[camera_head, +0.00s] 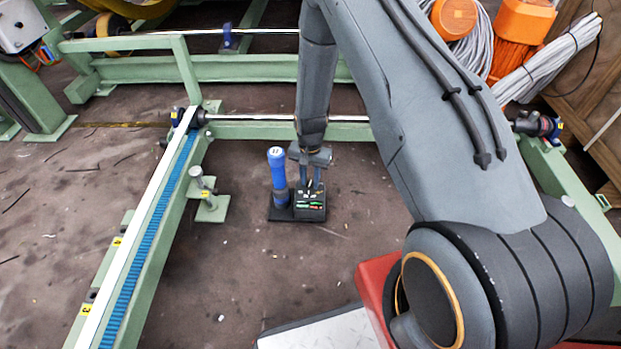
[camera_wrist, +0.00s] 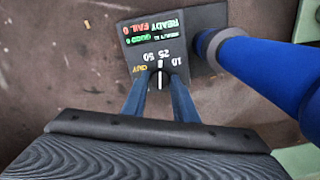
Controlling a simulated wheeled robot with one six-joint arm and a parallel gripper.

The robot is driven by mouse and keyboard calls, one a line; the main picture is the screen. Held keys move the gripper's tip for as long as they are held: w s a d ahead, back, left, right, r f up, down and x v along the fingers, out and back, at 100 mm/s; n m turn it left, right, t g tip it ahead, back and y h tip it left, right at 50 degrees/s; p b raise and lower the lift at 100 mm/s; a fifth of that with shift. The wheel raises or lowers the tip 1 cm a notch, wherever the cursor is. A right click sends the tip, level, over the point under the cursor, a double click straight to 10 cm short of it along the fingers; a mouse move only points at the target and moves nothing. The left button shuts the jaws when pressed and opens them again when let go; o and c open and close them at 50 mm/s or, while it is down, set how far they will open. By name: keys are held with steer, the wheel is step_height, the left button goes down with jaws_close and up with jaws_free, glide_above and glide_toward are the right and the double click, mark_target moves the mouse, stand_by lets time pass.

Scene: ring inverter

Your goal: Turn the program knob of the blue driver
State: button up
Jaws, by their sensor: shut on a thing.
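The blue driver (camera_head: 277,172) stands upright on a dark base plate on the floor. Its blue body also shows at the right of the wrist view (camera_wrist: 265,70). Beside it is the black control box (camera_head: 311,205) with lit red and green text, seen upside down in the wrist view (camera_wrist: 165,45). The program knob (camera_wrist: 160,78), with a white pointer line, sits on the box among the marks 10, 25, 50 and OUT. My gripper (camera_wrist: 160,85) points down from above, its two blue-grey fingers shut on the knob. In the head view my gripper (camera_head: 312,182) partly covers the box.
A green frame with a blue toothed strip (camera_head: 150,240) runs along the left. A small green post (camera_head: 208,195) stands left of the driver. A steel rod (camera_head: 250,118) crosses behind. Orange reels and cables (camera_head: 520,25) lie at the upper right. Open floor surrounds the base plate.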

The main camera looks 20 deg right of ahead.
mark_target(311, 184)
steer(key=n+p, duration=0.2)
steer(key=n, duration=0.1)
steer(key=shift+s+r, duration=0.1)
steer(key=shift+n+p, duration=0.75)
steer(key=shift+n, duration=0.75)
steer(key=o, duration=1)
steer(key=shift+r+p, duration=1.5)
steer(key=shift+r, duration=2.3)
